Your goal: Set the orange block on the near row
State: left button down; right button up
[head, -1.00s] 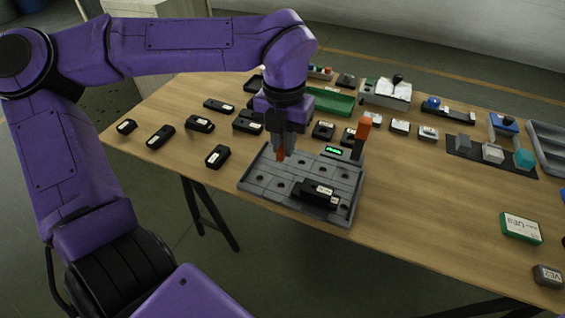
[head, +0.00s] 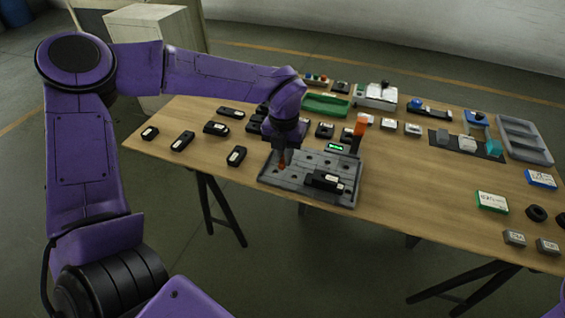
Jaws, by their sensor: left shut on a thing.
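The small orange block (head: 282,166) is in my left gripper (head: 283,160), low over the grey tray. Only a bit of the block shows below the fingers; I cannot tell whether it touches the tray. The grey tray (head: 310,159) has rows of dark round holes and lies near the table's front edge. The block is over the tray's left part. A black block with a white label (head: 326,181) lies on the tray's near right part. My right gripper is not in view.
An upright orange-topped post (head: 360,127) and a small green-lit display (head: 336,147) stand by the tray's back right. Several black labelled blocks (head: 183,141) lie left of it. A green tray (head: 326,105) is behind.

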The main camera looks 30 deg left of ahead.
pick_arm(q)
send_over(283, 173)
notch_tip(283, 173, down, 5)
jog(key=shift+d+f+p, duration=0.1)
jog(key=shift+d+p, duration=0.05)
jog(key=shift+p, duration=0.15)
notch_tip(283, 173, down, 3)
jog(key=shift+r, duration=0.2)
jog(key=shift+f, duration=0.4)
jog(key=c, duration=1.1)
grip_release()
notch_tip(283, 173, up, 12)
jog(key=shift+r, duration=0.25)
